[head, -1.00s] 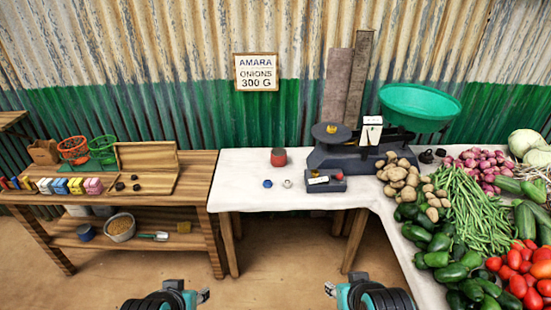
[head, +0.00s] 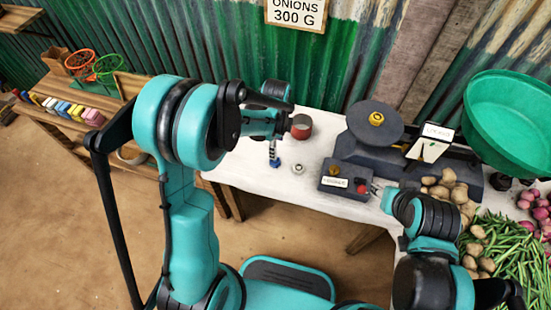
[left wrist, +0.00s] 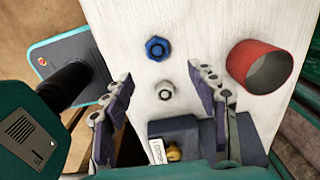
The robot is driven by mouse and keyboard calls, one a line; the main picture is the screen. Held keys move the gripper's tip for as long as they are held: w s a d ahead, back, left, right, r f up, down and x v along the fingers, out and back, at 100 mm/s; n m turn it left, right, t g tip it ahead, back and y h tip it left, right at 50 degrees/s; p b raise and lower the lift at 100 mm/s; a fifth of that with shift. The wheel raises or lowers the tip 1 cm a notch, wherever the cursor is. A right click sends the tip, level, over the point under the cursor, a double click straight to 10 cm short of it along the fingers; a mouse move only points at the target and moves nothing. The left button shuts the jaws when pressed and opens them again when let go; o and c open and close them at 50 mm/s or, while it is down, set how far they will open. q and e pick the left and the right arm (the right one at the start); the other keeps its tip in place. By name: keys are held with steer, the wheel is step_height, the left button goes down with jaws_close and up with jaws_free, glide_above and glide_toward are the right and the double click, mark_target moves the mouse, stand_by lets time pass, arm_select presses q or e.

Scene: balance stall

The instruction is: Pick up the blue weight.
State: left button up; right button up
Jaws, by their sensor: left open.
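The blue weight (head: 276,164) sits on the white tabletop, partly hidden by my left gripper (head: 272,148) in the head view. In the left wrist view the blue weight (left wrist: 157,48) shows whole, just beyond the tips of my left gripper (left wrist: 158,75). A silver weight (left wrist: 165,91) stands beside the blue one and also shows in the head view (head: 298,169). My right gripper (head: 376,189) is beside the small dark box; its jaw opening is too small to judge.
A red tin (head: 301,128) stands behind the weights and shows in the wrist view (left wrist: 242,62). The dark box (head: 330,184) and the scale (head: 360,152) with a green bowl (head: 510,115) are to the right. Potatoes (head: 450,190) and beans lie farther right.

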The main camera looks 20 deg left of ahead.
mark_target(275, 162)
arm_select(q)
steer(key=shift+w+d+f+m, duration=0.1)
steer(key=shift+w+f+m, duration=0.1)
steer(key=shift+f+m, duration=0.25)
steer(key=shift+s+f, duration=0.1)
steer(key=shift+f, duration=0.35)
step_height(275, 162, down, 2)
steer(key=shift+f+b, duration=0.1)
steer(key=shift+b, duration=0.4)
steer(key=f+b, duration=0.2)
steer(key=f, duration=0.3)
steer(key=shift+s+a+f+b, duration=0.1)
steer(key=shift+a+f+b, duration=0.1)
steer(key=shift+a+b, duration=0.2)
steer(key=shift+r, duration=0.1)
jaws_close()
